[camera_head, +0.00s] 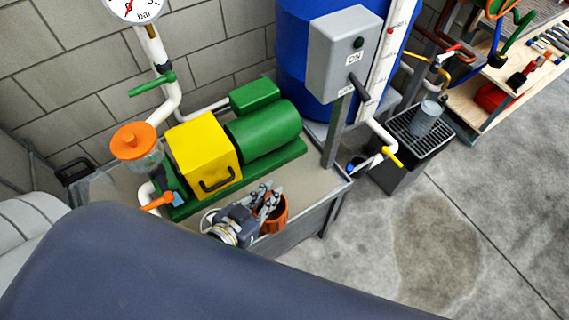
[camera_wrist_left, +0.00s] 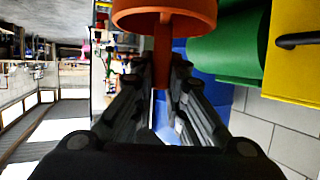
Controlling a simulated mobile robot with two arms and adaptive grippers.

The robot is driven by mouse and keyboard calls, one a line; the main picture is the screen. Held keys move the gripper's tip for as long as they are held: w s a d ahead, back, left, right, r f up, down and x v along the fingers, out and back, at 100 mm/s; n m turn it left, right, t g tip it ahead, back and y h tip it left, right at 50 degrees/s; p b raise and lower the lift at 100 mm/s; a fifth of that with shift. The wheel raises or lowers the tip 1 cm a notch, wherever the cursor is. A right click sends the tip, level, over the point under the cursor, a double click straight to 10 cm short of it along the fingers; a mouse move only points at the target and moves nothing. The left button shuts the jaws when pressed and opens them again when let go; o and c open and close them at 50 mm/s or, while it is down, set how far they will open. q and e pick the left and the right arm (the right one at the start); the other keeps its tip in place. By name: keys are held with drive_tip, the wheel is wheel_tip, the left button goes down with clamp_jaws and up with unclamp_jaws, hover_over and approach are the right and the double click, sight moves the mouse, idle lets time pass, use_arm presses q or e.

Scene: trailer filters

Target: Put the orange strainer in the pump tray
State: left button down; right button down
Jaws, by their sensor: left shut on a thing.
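The orange strainer (camera_head: 279,215) is a small round cup at the front part of the grey pump tray (camera_head: 316,187). My left gripper (camera_head: 267,195) is shut on it. In the left wrist view the strainer (camera_wrist_left: 165,17) is at the top, and the fingers (camera_wrist_left: 163,75) close on a narrow orange part below its rim. The strainer appears over the tray's floor near the front edge; I cannot tell whether it touches the floor. My gripper hides part of it. My right gripper is not in view.
A green pump (camera_head: 262,130) with a yellow cover (camera_head: 203,155) stands in the tray behind the gripper. An orange-capped clear filter housing (camera_head: 134,142) is at left. A grey switch box (camera_head: 348,55) stands behind right. Bare tray floor shows right of the gripper.

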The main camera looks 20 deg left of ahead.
use_arm(q)
drive_tip(key=x, duration=1.2)
drive_tip(key=shift+w, duration=0.15)
drive_tip(key=shift+f, duration=0.15)
drive_tip(key=c, duration=1.6)
unclamp_jaws()
drive_tip(key=shift+f, duration=0.1)
drive_tip(key=shift+c, duration=0.2)
drive_tip(key=v, duration=1.2)
drive_tip(key=shift+r, duration=0.25)
